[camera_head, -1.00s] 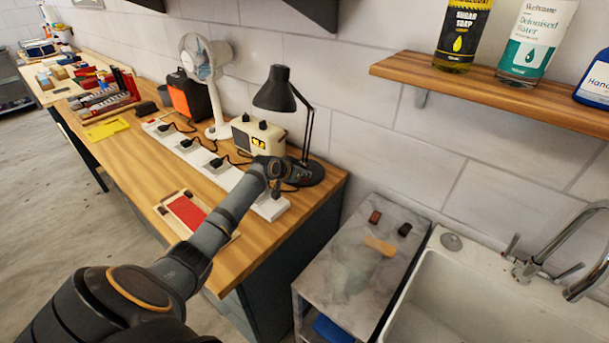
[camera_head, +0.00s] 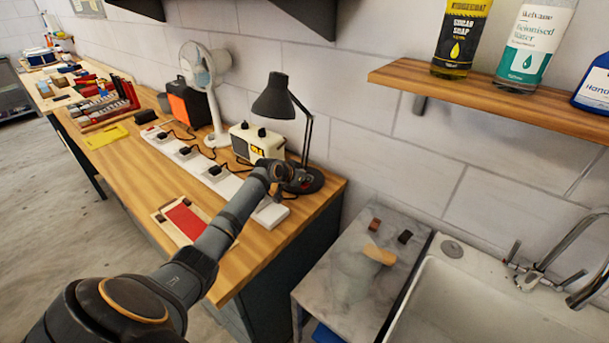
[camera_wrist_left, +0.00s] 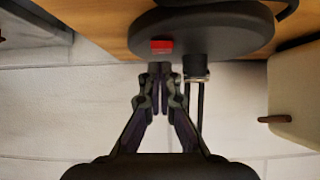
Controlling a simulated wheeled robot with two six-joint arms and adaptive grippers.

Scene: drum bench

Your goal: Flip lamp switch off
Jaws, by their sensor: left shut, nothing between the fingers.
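The black desk lamp (camera_head: 272,100) stands upright at the right end of the wooden bench, with its round base (camera_head: 316,184) flat on the top. In the left wrist view the dark lamp base (camera_wrist_left: 230,35) fills the upper middle and carries a small red switch (camera_wrist_left: 161,46). My left gripper (camera_head: 291,176) is at the near side of the base. In the left wrist view its fingers (camera_wrist_left: 159,72) are shut and empty, with the tips right by the red switch. I cannot tell if they touch it. My right gripper is not in view.
A cream unit with knobs (camera_head: 258,140) stands just left of the lamp. A white power strip (camera_head: 220,180) with plugs and cables runs along the bench. A white fan (camera_head: 213,90) and an orange-black box (camera_head: 188,105) stand farther left. A sink (camera_head: 450,300) is at right.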

